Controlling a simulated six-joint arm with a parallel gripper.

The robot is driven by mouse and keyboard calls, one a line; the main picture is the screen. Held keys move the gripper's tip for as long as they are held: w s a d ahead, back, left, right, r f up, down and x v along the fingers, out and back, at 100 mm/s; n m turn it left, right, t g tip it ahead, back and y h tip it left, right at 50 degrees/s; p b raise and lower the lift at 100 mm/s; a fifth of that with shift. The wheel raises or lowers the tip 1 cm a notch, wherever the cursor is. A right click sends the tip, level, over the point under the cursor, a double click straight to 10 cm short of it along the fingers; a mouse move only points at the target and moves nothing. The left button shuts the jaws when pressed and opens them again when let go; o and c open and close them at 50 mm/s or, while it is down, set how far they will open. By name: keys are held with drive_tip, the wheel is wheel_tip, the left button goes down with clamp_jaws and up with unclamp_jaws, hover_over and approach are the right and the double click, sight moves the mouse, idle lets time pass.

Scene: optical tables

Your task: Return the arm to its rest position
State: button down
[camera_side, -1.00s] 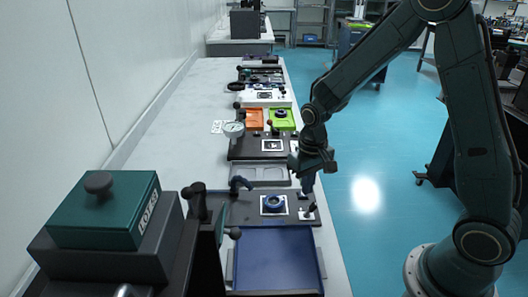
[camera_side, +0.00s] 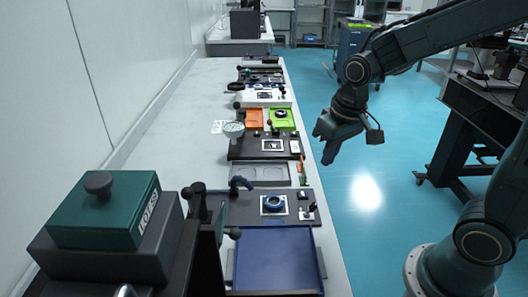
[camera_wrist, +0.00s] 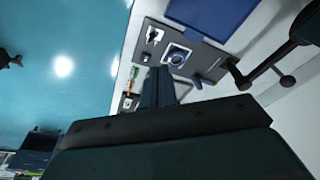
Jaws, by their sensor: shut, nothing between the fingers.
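My gripper (camera_side: 328,155) is shut and empty. In the side view it hangs in the air over the blue floor, to the right of the long table and clear of its edge. In the wrist view its fingers (camera_wrist: 157,88) show together at the middle, in front of the table with the dark plate. My arm reaches in from the right side of the side view.
The long grey table (camera_side: 165,150) carries a dark plate with a blue ring (camera_side: 273,203), a blue tray (camera_side: 277,262), an orange tray (camera_side: 254,119) and a green tray (camera_side: 281,118). A green box (camera_side: 105,215) stands front left. The floor (camera_side: 365,225) beside my gripper is clear.

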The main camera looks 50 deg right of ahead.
drive_tip(key=s+r+n+t, duration=0.1)
drive_tip(key=s+r, duration=0.3)
drive_tip(key=s, duration=0.2)
drive_tip(key=s+a+r+t, duration=0.1)
drive_tip(key=s+r+t, duration=0.1)
drive_tip(key=s+r, duration=0.2)
drive_tip(key=s, duration=0.3)
drive_tip(key=shift+s+r+n, duration=0.25)
drive_tip(key=shift+r+n, duration=0.1)
drive_tip(key=shift+n, duration=0.05)
